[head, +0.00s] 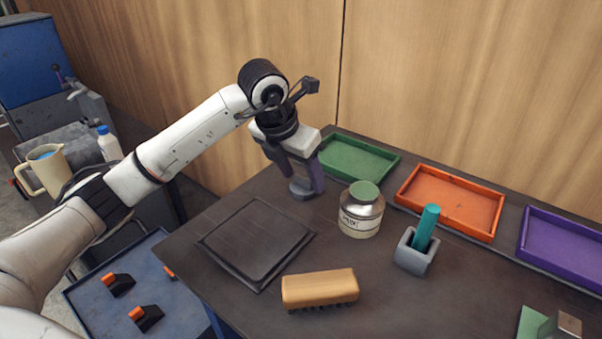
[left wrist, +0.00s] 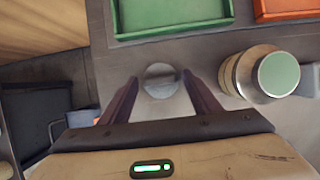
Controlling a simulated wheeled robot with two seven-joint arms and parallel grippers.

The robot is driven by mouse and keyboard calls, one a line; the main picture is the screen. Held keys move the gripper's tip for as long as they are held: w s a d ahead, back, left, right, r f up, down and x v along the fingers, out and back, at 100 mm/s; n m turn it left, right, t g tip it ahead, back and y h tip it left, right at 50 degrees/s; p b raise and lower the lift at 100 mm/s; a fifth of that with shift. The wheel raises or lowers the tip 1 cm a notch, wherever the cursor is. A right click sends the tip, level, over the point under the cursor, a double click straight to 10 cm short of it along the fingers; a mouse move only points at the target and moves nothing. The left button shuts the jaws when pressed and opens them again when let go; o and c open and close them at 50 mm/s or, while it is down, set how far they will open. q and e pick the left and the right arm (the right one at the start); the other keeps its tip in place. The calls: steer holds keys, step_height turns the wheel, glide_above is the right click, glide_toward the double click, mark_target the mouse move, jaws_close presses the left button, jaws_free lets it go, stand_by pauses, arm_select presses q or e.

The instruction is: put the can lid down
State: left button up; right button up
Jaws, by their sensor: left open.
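The can lid, a small round grey metallic piece (head: 301,190), rests on the dark table near its back left edge. It also shows in the left wrist view (left wrist: 160,76). My left gripper (head: 303,180) points down over it, with open fingers on either side of the lid. In the left wrist view a gap shows between each finger and the lid. A metal can (head: 361,221) with a pale label and a green top (head: 365,191) stands upright to the right of the gripper. My right gripper is not in view.
Green (head: 357,160), orange (head: 451,201) and purple (head: 560,248) trays line the back edge. A grey holder (head: 414,255) with a teal stick, a wooden brush (head: 320,288) and a dark square mat (head: 256,242) are on the table. Bare table lies around the brush.

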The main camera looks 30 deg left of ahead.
arm_select(q)
steer(key=shift+s+r, duration=0.1)
steer(key=shift+r, duration=0.5)
steer(key=v, duration=1.1)
steer(key=shift+p, duration=0.35)
steer(key=shift+s, duration=0.15)
